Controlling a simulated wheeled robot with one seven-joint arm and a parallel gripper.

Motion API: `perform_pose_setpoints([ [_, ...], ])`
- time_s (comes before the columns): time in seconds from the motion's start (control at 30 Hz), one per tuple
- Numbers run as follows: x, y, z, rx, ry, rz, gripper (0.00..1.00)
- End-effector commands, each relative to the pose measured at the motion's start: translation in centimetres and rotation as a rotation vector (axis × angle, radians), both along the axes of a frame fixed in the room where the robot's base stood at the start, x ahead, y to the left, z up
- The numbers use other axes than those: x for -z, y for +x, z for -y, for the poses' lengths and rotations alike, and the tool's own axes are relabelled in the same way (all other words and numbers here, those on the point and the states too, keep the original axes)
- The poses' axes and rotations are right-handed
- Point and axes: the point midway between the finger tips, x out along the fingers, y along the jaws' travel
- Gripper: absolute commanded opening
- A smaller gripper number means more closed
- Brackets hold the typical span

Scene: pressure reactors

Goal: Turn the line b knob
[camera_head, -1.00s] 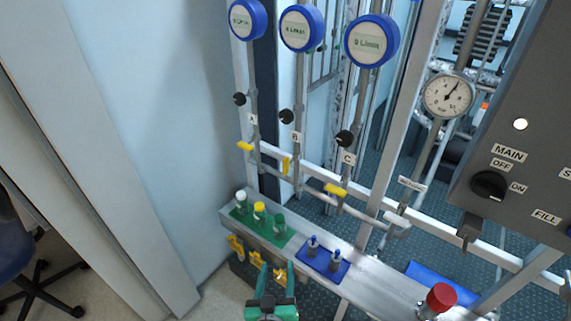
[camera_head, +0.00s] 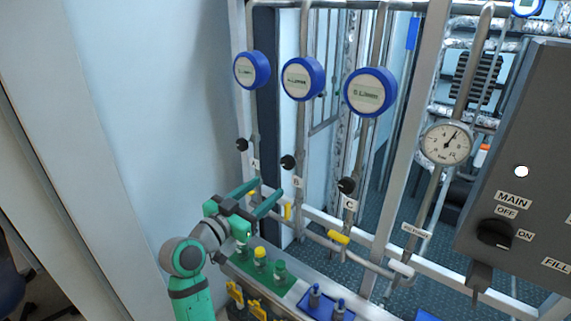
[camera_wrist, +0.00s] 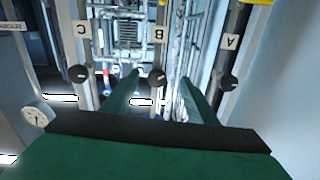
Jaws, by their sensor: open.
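The line B knob (camera_head: 288,162) is a small round black knob on the middle pipe, just above the B label (camera_head: 297,183). In the wrist view the same knob (camera_wrist: 157,77) appears between my fingertips, with the B label (camera_wrist: 159,35) in line with it. My gripper (camera_head: 268,189) is green, open and empty. In the head view it is below and left of the knob, and its fingers point toward the pipes. I see no contact between the fingers and the knob.
Line A's knob (camera_head: 242,144) and line C's knob (camera_head: 346,185) flank it. Yellow valve handles (camera_head: 338,237) are below. Bottles stand on a green tray (camera_head: 288,284) under my gripper. A grey control panel (camera_head: 530,150) is at the right.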

Motion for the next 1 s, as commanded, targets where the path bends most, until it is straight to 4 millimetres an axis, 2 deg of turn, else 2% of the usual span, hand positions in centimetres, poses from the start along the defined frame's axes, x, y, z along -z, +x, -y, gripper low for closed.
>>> perform_pose_setpoints([
  [0.07,-1.9,0.0,-0.2,0.023,0.027,0.018,0.53],
  [0.2,-3.2,0.0,-0.2,0.048,0.052,0.029,0.53],
  [0.37,-3.4,0.7,0.4,0.053,0.056,0.03,0.53],
  [0.8,-3.3,6.6,4.7,0.052,0.054,0.031,0.53],
  [1.0,-3.3,8.2,5.8,0.051,0.054,0.03,0.53],
])
